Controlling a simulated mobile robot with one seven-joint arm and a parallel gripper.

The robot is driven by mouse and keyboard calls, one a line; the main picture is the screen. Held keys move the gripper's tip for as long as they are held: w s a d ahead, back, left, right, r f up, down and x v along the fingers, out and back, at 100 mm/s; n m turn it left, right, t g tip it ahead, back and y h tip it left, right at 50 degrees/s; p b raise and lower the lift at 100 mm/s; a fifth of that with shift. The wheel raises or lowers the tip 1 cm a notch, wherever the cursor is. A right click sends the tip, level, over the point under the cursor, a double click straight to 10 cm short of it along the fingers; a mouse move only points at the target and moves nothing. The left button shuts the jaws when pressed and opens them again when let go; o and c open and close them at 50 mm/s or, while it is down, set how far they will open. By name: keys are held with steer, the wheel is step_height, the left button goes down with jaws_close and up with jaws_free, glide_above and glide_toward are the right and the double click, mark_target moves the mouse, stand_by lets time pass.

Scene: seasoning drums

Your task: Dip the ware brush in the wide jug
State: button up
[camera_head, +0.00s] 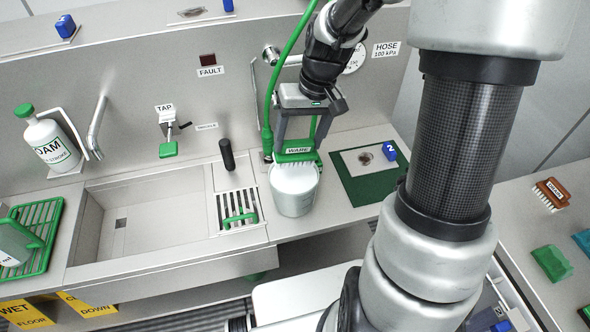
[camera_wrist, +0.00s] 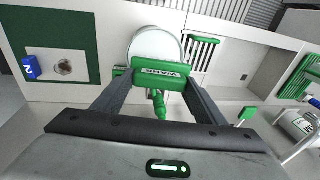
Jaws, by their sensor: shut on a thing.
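The ware brush (camera_head: 298,156) has a green head labelled WARE and pale bristles pointing down. My gripper (camera_head: 297,146) is shut on it, with one finger on each side of the green head. The wide jug (camera_head: 294,194) is a pale round vessel standing on the counter directly below the brush. The bristles overlap the back of its rim in the head view; I cannot tell whether they are inside it.
The sink (camera_head: 150,220) and a drain grate with a green handle (camera_head: 240,217) lie left of the jug. A green mat (camera_head: 372,190) with a stained card and blue marker 2 (camera_head: 389,151) lies right. The green hose (camera_head: 270,95) hangs close to my gripper.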

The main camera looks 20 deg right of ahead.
stand_by(0.4)
steer(key=shift+w+a+p+v, duration=0.1)
steer(key=shift+p+v, duration=0.05)
steer(key=shift+v, duration=0.5)
steer(key=shift+w+a+p+v, duration=0.1)
steer(key=shift+a+p+v, duration=0.1)
steer(key=shift+v, duration=0.5)
steer(key=shift+a+p+v, duration=0.1)
steer(key=shift+p+v, duration=0.05)
steer(key=shift+v, duration=0.5)
